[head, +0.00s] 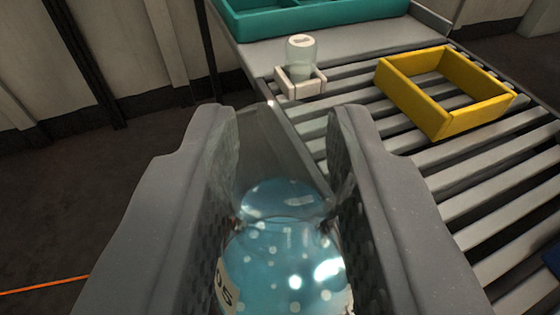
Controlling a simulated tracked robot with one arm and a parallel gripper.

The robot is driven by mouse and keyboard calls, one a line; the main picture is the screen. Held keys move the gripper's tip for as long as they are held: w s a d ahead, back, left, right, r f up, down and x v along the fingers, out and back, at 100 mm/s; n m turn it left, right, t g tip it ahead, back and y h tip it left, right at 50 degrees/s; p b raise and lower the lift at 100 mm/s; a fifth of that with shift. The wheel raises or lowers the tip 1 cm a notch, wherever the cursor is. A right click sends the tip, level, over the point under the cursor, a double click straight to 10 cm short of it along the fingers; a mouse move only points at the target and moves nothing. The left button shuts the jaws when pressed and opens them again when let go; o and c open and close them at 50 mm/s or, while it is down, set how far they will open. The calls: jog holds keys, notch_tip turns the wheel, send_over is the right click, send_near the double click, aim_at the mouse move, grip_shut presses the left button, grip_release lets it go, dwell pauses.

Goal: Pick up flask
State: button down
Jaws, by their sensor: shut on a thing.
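A clear conical flask (284,255) with bubbly light blue liquid is between the two jaws of my gripper (285,185) in the head view. My gripper is shut on the flask, with a textured pad against each side. Part of a label reading "05" shows at the flask's lower left. The lower part of the flask is cut off by the bottom of the picture, so I cannot tell what is under it.
A slatted roller table (440,160) lies ahead and to the right. On it are an empty yellow frame (447,122) and a small clear jar (300,55) in a white holder (301,86). A teal tray (300,20) stands at the back. Dark floor (100,190) is open to the left.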

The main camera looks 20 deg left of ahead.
jog(key=s+a+p, duration=0.9)
jog(key=a+p, duration=0.2)
jog(key=p, duration=0.2)
jog(key=s+a+p, duration=0.9)
jog(key=a+p, duration=0.3)
jog(key=p, duration=0.1)
jog(key=shift+s+a+r+p, duration=0.2)
jog(key=shift+s+a+p, duration=0.05)
jog(key=shift+p, duration=0.1)
dwell(0.7)
jog(key=shift+r, duration=0.1)
jog(key=shift+r+p, duration=1.55)
jog(key=shift+p, duration=0.2)
jog(key=shift+w, duration=0.1)
